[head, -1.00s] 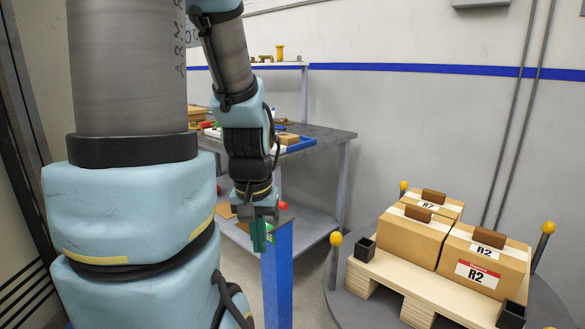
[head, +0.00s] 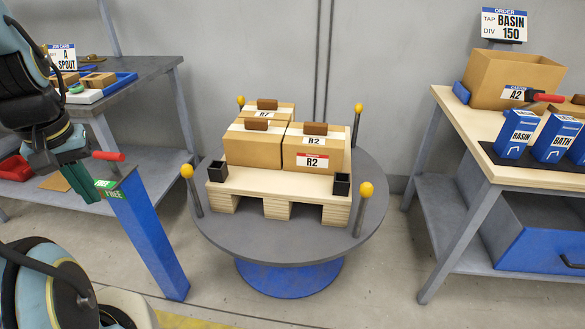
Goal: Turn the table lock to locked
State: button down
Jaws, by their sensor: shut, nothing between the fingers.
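The table lock is a blue post (head: 150,235) standing left of the round turntable (head: 235,235). A green label reading FREE (head: 108,190) is on its top, and a red-handled lever (head: 108,156) sticks out there. My gripper (head: 82,182) points down at the left side of the post's top, close to the label and lever. Its dark green fingers are shut with nothing between them. I cannot tell whether they touch the lock. The turntable carries a pallet (head: 275,180) with several labelled cartons (head: 313,150).
Yellow-knobbed posts (head: 363,200) stand around the turntable's rim. A workbench with blue trays (head: 110,80) is behind my arm at left. A wooden bench (head: 455,125) with an open carton (head: 500,78) and blue boxes (head: 517,133) is at right. Floor shows between turntable and right bench.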

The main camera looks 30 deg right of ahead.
aim_at(112, 158)
jog(key=i+l+u, duration=0.2)
jog(key=u, duration=0.2)
jog(key=i+l+u, duration=0.2)
jog(key=u, duration=0.2)
jog(key=i+l+u, duration=0.15)
jog(key=l+u, duration=0.25)
